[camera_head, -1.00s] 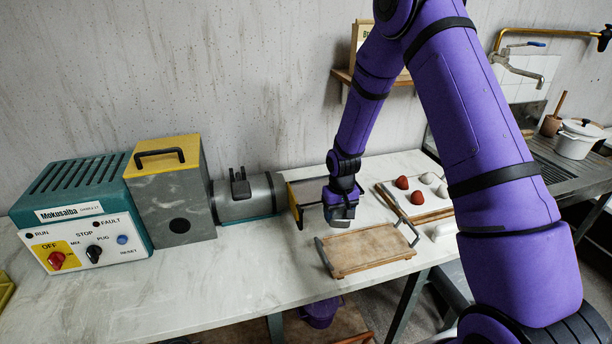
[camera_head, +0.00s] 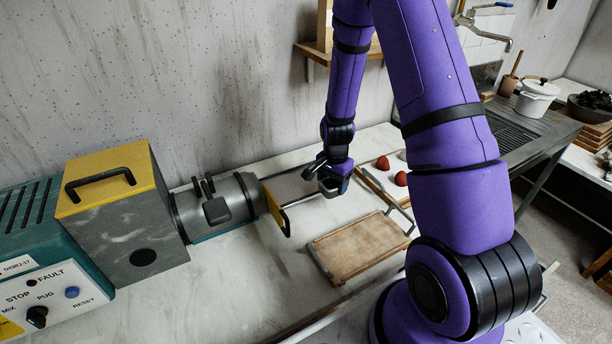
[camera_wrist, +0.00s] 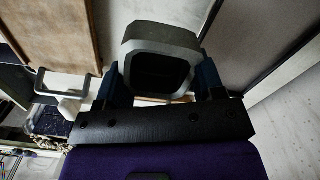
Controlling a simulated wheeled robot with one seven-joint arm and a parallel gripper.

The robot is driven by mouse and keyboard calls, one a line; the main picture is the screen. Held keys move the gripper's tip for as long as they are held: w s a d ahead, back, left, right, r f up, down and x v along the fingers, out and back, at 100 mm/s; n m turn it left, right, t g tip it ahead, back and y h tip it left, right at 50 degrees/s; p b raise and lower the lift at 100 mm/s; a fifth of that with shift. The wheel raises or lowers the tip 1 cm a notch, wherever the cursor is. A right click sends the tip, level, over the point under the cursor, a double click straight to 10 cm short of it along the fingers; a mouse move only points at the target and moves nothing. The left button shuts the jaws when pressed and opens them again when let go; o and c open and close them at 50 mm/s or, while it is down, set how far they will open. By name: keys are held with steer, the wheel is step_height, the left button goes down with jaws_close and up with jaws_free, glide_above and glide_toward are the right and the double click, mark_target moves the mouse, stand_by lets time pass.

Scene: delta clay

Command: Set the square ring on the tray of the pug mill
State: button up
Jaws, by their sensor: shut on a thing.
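My gripper (camera_head: 327,177) is shut on the square ring, a grey, rounded-square frame with a dark opening. The ring (camera_wrist: 158,32) shows clearly between the fingers in the wrist view; in the head view it is small and partly hidden by the gripper. The pug mill (camera_head: 112,215) stands at left with its grey barrel pointing right. Its grey tray (camera_head: 292,186) extends beyond the barrel, with a yellow plate (camera_head: 277,209) at its near side. My gripper is at the tray's right end, with the ring held up; the exact gap below cannot be told.
A wooden board with handles (camera_head: 358,247) lies on the table in front of my gripper. Another board with red lumps (camera_head: 401,179) lies to the right behind my arm. A shelf (camera_head: 312,52) hangs on the wall above. Bare tabletop lies in front of the barrel.

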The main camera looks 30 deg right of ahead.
steer(key=w, duration=0.8)
steer(key=w+f, duration=0.1)
steer(key=w, duration=0.3)
steer(key=shift+w+a+f, duration=0.1)
steer(key=shift+w+a, duration=0.1)
steer(key=shift+w, duration=0.1)
steer(key=shift+f, duration=1.75)
steer(key=shift+f, duration=0.15)
steer(key=o, duration=1)
